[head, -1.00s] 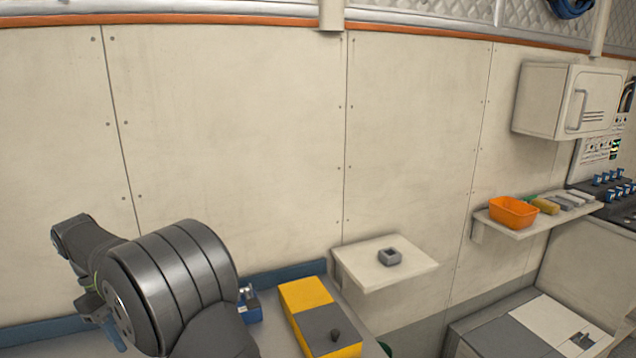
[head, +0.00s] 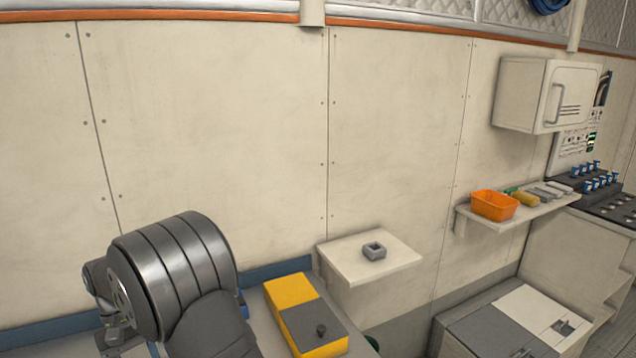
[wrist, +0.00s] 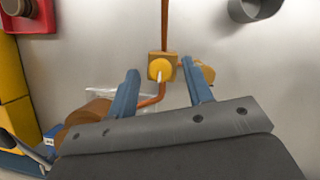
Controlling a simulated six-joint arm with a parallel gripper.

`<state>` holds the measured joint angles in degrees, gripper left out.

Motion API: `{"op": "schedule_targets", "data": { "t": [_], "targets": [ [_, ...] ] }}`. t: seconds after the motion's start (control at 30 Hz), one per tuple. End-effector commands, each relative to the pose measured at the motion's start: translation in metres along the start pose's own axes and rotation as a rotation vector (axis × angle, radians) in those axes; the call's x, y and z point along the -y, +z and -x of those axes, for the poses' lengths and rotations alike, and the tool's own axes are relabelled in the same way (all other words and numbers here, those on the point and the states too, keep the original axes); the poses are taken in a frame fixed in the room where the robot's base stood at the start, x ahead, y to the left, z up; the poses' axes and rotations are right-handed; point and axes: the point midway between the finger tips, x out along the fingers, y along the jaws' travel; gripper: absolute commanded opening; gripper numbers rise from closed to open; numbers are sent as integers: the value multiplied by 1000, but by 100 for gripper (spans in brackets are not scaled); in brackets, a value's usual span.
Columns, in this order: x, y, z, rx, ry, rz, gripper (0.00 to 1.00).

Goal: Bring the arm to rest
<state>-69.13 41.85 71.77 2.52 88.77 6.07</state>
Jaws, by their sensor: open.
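My arm bends at the left of the head view, its large dark joint in front of the wall. My gripper (wrist: 163,70) shows in the wrist view as two blue fingers, spread apart with nothing held between them. Beyond the fingertips is a tan block with a yellow round knob (wrist: 160,69), with a brown-orange pipe running from it. The fingers look apart from it, though the depth gap is hard to tell. In the head view the gripper is mostly hidden behind and below my arm.
A yellow and grey box (head: 305,318) sits on the bench right of my arm. Further right are an orange bin (head: 494,206) and a wall cabinet (head: 548,95). A dark grey cup (wrist: 257,8) shows in the wrist view.

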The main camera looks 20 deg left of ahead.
Motion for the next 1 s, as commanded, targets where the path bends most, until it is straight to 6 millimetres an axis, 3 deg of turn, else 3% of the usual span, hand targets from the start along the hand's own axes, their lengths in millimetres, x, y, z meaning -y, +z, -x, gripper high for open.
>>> {"op": "schedule_targets", "data": {
  "t": [0.7, 1.0],
  "targets": [
    [-6, 3, 0, 0, -277, -666, 47],
    [-7, 3, -1, 0, -332, -800, 47]
  ]
}}
